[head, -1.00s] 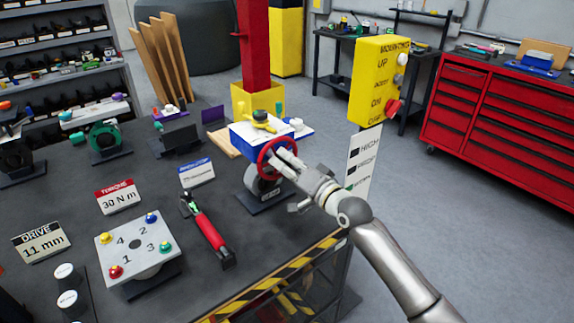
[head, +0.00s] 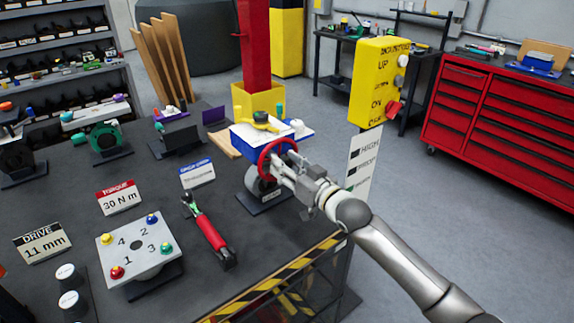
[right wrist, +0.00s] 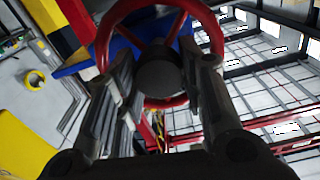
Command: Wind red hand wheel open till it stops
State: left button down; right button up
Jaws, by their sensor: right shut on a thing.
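The red hand wheel (head: 265,160) stands on the front of a blue valve actuator (head: 255,138) near the bench's right end. It also shows in the right wrist view (right wrist: 107,24), with a dark round hub at its middle. My right gripper (head: 278,166) reaches in from the right and is shut on the hand wheel. In the right wrist view its two fingers (right wrist: 158,90) lie on either side of the hub, over the lower part of the wheel. The exact contact is partly hidden by the fingers. My left gripper is not in view.
A red-handled torque wrench (head: 208,230) and a numbered bolt plate (head: 137,268) lie on the bench left of the actuator. A yellow control box (head: 380,80) hangs to the right of it. Black-yellow striping (head: 290,272) marks the bench edge.

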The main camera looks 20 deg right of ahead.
jog(key=shift+n, duration=0.4)
jog(key=o, duration=1)
jog(key=shift+o, duration=0.2)
jog(key=shift+s, duration=0.1)
jog(key=v, duration=1.2)
